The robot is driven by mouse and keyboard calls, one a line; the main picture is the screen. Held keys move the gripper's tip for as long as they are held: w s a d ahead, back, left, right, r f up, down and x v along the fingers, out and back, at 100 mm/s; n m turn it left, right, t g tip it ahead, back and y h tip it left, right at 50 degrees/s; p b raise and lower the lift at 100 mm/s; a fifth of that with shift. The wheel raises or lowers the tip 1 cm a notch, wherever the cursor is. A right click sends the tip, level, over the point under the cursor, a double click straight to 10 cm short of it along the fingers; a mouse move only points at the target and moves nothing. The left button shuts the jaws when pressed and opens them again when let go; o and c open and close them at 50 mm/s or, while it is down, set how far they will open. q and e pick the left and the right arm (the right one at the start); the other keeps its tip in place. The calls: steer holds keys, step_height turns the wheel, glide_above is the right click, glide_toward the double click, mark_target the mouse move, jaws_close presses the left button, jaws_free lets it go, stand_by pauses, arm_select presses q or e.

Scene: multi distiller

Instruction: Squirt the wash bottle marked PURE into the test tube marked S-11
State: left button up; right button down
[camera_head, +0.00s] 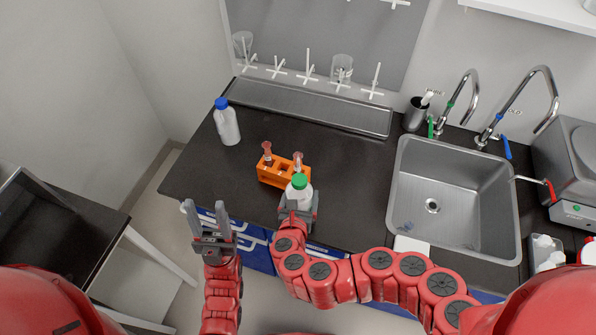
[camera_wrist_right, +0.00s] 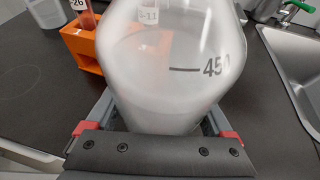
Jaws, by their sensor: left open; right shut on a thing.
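My right gripper (camera_head: 299,207) is shut on a white translucent bottle (camera_head: 299,192) with a green cap, upright in front of the orange rack. The bottle (camera_wrist_right: 172,75) fills the right wrist view and shows a 450 mark; no PURE marking shows. The orange rack (camera_head: 270,174) holds two tubes with reddish contents. The right tube (camera_head: 298,160) stands just behind the bottle. In the wrist view a label ending in -11 (camera_wrist_right: 149,15) shows behind the bottle, and the left tube (camera_wrist_right: 84,12) reads -26. My left gripper (camera_head: 205,210) is open and empty, left of the rack in front of the counter.
A bottle with a blue cap (camera_head: 227,124) stands at the counter's back left. A steel sink (camera_head: 455,185) with taps lies to the right. A grey tray (camera_head: 310,108) runs along the back under a pegged drying board.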

steer(key=shift+c, duration=2.2)
jaws_free()
jaws_close()
steer(key=shift+r, duration=0.15)
steer(key=shift+o, duration=0.2)
jaws_free()
steer(key=c, duration=0.9)
